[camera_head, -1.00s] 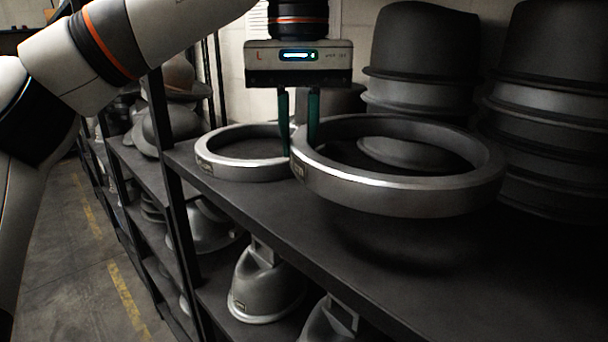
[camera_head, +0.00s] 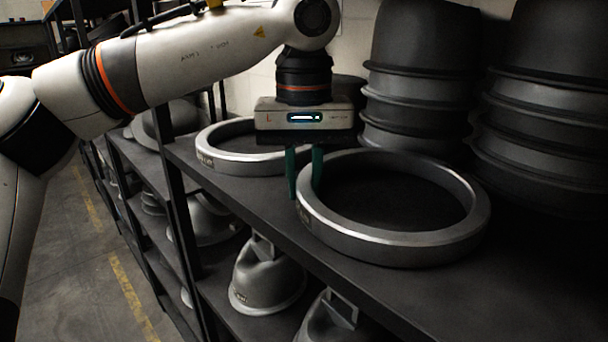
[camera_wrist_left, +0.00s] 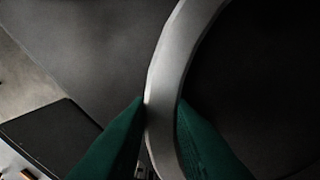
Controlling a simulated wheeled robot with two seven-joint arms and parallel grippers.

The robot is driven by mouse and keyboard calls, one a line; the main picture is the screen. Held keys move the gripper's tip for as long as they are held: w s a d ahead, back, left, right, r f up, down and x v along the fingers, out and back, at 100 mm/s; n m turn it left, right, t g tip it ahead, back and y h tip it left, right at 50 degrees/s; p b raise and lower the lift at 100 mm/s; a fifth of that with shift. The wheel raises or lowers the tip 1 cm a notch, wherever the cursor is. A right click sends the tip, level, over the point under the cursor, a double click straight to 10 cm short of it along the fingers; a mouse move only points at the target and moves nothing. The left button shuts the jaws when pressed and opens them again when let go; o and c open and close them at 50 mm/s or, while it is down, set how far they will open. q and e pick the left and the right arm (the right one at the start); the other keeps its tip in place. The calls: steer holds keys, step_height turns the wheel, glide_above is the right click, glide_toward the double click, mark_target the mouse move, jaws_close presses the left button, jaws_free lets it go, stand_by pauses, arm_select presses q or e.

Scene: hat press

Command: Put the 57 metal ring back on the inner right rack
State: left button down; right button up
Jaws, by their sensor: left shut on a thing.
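A large grey metal ring (camera_head: 400,252) is at the top shelf board, at its front middle. It looks flat and level, resting on or just above the board. My left gripper (camera_head: 305,190) is shut on the ring's left rim, with green fingers on either side of the wall. In the left wrist view the ring's rim (camera_wrist_left: 172,70) passes between the two green fingertips (camera_wrist_left: 160,115). The number on the ring's label is too small to read. My right gripper is not in view.
A second metal ring (camera_head: 235,160) lies behind and left on the same shelf (camera_head: 480,300), close to my gripper. Tall stacks of dark hat forms (camera_head: 415,85) stand at the back right. Metal moulds (camera_head: 265,275) sit on the shelf below. The front right board is clear.

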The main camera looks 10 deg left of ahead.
arm_select(q)
steer(key=c, duration=1.3)
jaws_free()
steer(key=shift+f, duration=0.1)
step_height(320, 180, up, 8)
steer(key=shift+f, duration=0.1)
